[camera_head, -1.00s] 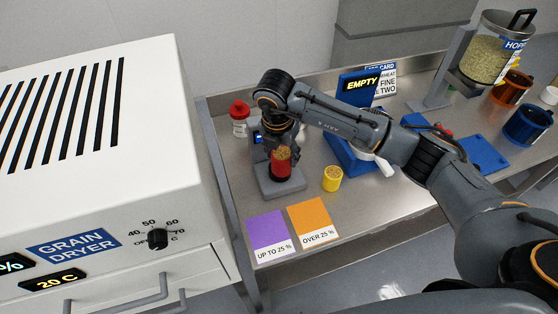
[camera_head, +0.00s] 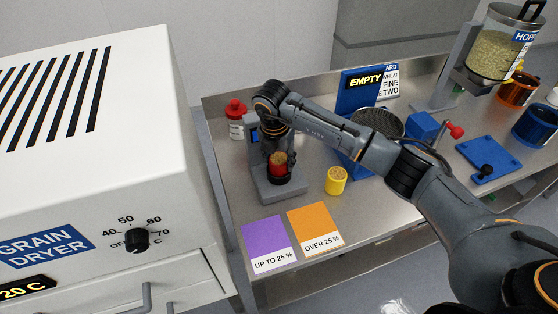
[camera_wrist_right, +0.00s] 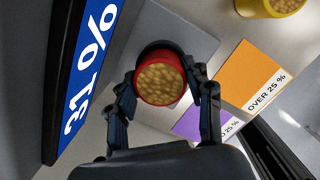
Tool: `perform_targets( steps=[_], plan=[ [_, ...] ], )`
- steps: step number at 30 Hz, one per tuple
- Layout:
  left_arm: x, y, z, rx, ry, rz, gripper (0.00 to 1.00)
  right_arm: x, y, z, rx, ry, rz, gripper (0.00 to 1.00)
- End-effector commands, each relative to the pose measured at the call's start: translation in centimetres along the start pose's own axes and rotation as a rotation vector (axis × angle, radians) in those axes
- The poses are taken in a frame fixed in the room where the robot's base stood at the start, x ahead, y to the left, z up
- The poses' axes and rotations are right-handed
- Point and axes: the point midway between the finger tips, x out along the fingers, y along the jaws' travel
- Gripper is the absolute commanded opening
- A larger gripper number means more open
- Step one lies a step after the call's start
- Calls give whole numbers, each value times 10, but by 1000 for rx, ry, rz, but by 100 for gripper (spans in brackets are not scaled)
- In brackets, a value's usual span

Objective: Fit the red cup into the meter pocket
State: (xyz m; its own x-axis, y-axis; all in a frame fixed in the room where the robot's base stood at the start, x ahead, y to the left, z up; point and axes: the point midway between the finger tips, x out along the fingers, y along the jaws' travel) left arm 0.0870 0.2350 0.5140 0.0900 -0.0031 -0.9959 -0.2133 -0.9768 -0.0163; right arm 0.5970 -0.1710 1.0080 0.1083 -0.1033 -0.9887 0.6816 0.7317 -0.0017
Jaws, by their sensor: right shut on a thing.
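The red cup (camera_head: 278,158), filled with grain, stands at the grey meter (camera_head: 268,187). In the right wrist view the red cup (camera_wrist_right: 160,80) sits between the two fingers of my right gripper (camera_wrist_right: 164,90), which is shut on it. A dark round rim, the meter pocket (camera_wrist_right: 157,47), shows just beyond the cup. The cup looks lower in the meter, but I cannot tell whether it is fully seated. The meter's display (camera_wrist_right: 92,70) reads a blue percentage at the left. My right gripper (camera_head: 278,150) reaches down from above. My left gripper is not in view.
A yellow cup (camera_head: 336,181) of grain stands right of the meter. Purple (camera_head: 268,238) and orange (camera_head: 314,223) cards lie in front. A red-capped bottle (camera_head: 236,120) stands behind. The grain dryer (camera_head: 110,180) is left; a blue stand (camera_head: 356,95) is behind my arm.

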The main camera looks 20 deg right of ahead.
Motion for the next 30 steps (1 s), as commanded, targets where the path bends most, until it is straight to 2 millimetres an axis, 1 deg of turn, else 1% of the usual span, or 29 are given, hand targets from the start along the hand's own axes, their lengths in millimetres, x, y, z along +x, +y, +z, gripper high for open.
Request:
perform_targets(
  steps=[2,6,7,10,19,23,24,26,30],
  plan=[
    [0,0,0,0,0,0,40,-1,0,0,0,0,0,17],
    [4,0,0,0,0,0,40,4,0,-1,0,0,0,17],
    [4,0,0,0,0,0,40,4,0,-1,0,0,0,53],
    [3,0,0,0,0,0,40,3,0,0,0,0,0,74],
    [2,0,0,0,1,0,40,2,0,0,1,0,-1,74],
    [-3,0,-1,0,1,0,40,-4,0,0,0,0,0,74],
    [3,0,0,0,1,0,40,-5,0,0,0,-2,2,74],
    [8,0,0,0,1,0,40,-14,1,1,0,-4,4,74],
    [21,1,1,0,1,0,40,-43,1,0,0,-4,6,74]
  ],
)
